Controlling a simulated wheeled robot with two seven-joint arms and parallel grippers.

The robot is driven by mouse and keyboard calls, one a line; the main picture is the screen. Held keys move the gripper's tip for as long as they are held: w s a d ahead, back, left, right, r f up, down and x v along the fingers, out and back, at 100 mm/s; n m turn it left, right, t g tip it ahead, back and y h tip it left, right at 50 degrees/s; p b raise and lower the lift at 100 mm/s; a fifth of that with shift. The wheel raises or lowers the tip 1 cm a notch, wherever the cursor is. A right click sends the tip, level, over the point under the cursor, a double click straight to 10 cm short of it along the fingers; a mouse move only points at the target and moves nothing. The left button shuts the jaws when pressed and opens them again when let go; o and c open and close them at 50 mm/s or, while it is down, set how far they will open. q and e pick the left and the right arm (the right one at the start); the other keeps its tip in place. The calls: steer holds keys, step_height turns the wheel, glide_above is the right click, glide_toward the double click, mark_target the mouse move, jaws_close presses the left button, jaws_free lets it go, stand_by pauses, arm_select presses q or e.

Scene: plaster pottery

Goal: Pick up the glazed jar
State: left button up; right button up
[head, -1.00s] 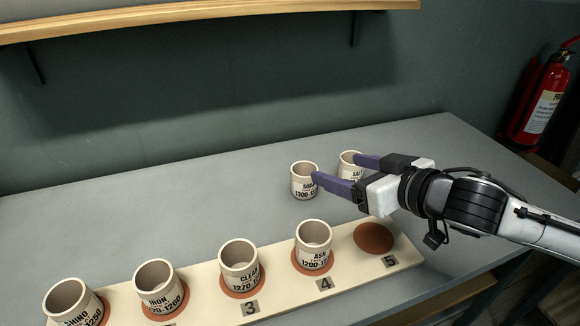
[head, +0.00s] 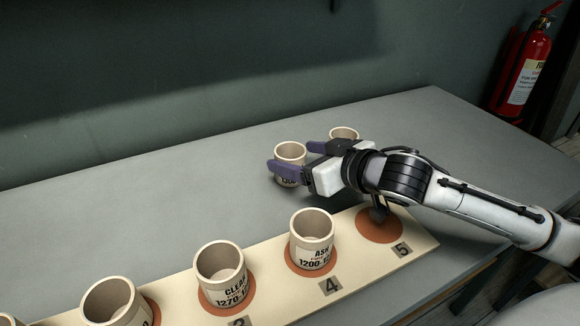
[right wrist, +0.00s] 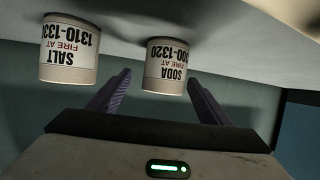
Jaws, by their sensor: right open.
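A cream jar labelled SODA (head: 291,151) stands on the grey table behind the board. My right gripper (head: 290,156) is open at this jar, its purple fingers to either side of it in the picture; contact cannot be told. In the right wrist view the SODA jar (right wrist: 168,72) appears upside down between the fingertips (right wrist: 162,82). A jar labelled SALT (head: 343,132) stands to the right, partly hidden by my gripper; it also shows in the right wrist view (right wrist: 68,58). My left gripper is not in view.
A cream board (head: 268,294) in front bears jars on terracotta discs, among them CLEAR (head: 220,272) and ASH (head: 312,237). The disc by number 5 (head: 378,228) is bare. The table left of the SODA jar is clear. A fire extinguisher (head: 523,75) hangs at right.

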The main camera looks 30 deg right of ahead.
mark_target(282, 153)
steer(key=shift+a+x, duration=0.15)
steer(key=shift+x, duration=1.25)
steer(key=shift+a+x, duration=0.15)
steer(key=shift+x, duration=1.3)
steer(key=shift+r, duration=0.15)
steer(key=c, duration=1.2)
